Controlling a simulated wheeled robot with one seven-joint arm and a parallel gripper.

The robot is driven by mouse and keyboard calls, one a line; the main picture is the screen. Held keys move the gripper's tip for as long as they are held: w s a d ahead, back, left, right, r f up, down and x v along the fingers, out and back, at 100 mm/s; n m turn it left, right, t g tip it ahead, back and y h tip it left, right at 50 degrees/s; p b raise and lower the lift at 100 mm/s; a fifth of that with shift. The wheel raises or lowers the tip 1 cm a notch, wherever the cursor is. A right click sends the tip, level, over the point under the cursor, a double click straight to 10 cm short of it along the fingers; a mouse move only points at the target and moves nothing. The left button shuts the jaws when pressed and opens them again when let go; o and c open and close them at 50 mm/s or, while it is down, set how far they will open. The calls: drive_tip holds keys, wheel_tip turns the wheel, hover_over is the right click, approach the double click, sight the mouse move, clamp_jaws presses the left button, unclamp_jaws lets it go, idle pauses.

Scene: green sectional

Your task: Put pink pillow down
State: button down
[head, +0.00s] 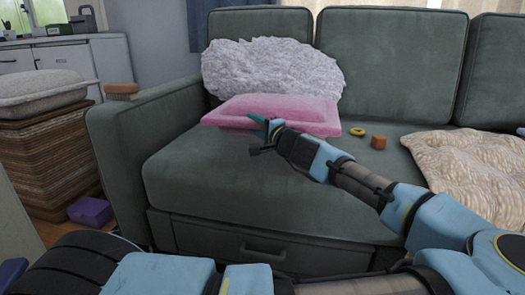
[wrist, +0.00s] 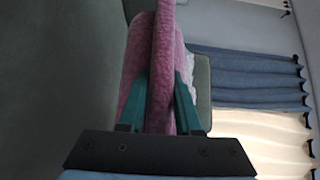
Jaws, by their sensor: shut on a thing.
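The pink pillow (head: 275,112) lies on or just over the left seat of the green sofa, in front of a fluffy white pillow (head: 270,72). My gripper (head: 262,130) is at its front edge. In the wrist view the teal fingers of my gripper (wrist: 158,105) are shut on the edge of the pink pillow (wrist: 164,50). Whether the pillow's underside rests fully on the seat cannot be told. Part of its front edge is hidden behind my gripper.
The green sofa (head: 215,185) has clear seat room left and front of the pillow. A yellow ring (head: 357,131) and a brown cube (head: 378,142) lie right of it. A cream pillow (head: 470,165) lies further right. A brush (head: 121,91) sits on the left armrest.

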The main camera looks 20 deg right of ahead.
wheel_tip(320, 180, down, 8)
drive_tip(key=b, duration=0.3)
drive_tip(key=shift+f, duration=0.2)
drive_tip(key=c, duration=0.6)
unclamp_jaws()
